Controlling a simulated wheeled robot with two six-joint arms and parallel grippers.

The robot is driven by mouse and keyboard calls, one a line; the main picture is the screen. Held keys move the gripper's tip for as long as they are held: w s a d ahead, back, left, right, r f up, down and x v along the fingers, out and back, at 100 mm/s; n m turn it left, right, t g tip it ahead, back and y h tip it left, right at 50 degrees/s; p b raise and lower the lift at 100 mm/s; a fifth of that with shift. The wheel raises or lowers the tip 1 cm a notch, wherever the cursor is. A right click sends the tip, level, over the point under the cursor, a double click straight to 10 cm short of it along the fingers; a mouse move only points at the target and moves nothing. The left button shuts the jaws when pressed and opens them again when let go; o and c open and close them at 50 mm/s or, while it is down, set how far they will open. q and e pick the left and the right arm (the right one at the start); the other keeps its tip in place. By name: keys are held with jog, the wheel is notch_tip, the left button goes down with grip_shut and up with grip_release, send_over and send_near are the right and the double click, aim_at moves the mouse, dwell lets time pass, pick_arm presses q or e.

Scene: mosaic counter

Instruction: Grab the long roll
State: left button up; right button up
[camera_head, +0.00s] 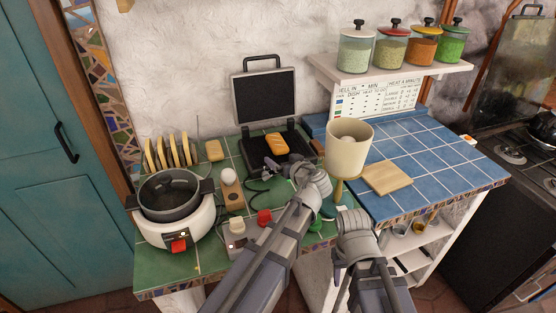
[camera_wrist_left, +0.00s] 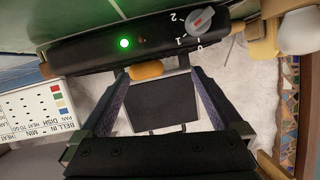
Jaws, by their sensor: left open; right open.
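A golden-brown long roll (camera_head: 277,144) lies on the lower plate of an open black sandwich press (camera_head: 300,140). It also shows in the left wrist view (camera_wrist_left: 146,70), between my finger lines and beyond the press's front edge. My left gripper (camera_head: 260,169) is open and empty in front of the press, apart from the roll; its two fingers (camera_wrist_left: 158,92) spread wide in the wrist view. My right gripper (camera_head: 336,209) is further right and lower, near the green and blue counter border, partly hidden by its own wrist.
A smaller bread piece (camera_head: 214,150) and a rack of toast slices (camera_head: 172,153) stand left. A white cooker with a grey pot (camera_head: 170,197) is front left. A cream cup-shaped vessel (camera_head: 348,148) and wooden board (camera_head: 387,177) are right. Blue tiles (camera_head: 430,150) are mostly free.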

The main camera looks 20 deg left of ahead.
aim_at(283, 148)
pick_arm(q)
jog(key=w+b, duration=0.1)
jog(key=w+t+b, duration=0.1)
jog(key=w, duration=0.1)
jog(key=shift+f+t, duration=0.3)
jog(key=shift+f, duration=0.05)
jog(key=shift+w+r+n+t+b, duration=0.2)
jog(key=shift+w+n+t+b, duration=0.1)
jog(key=shift+w+t+b, duration=0.2)
jog(key=shift+w+r, duration=0.1)
pick_arm(e)
notch_tip(283, 148, down, 4)
jog(key=shift+f, duration=0.25)
pick_arm(q)
jog(key=shift+w, duration=0.1)
jog(key=shift+r+x, duration=0.2)
jog(key=shift+x, duration=1)
jog(key=shift+a+b+x, duration=0.25)
jog(key=shift+b+x, duration=0.1)
jog(key=shift+x, duration=2.35)
jog(key=shift+s+r, duration=0.1)
jog(key=shift+s, duration=0.1)
pick_arm(e)
jog(key=shift+f, duration=0.35)
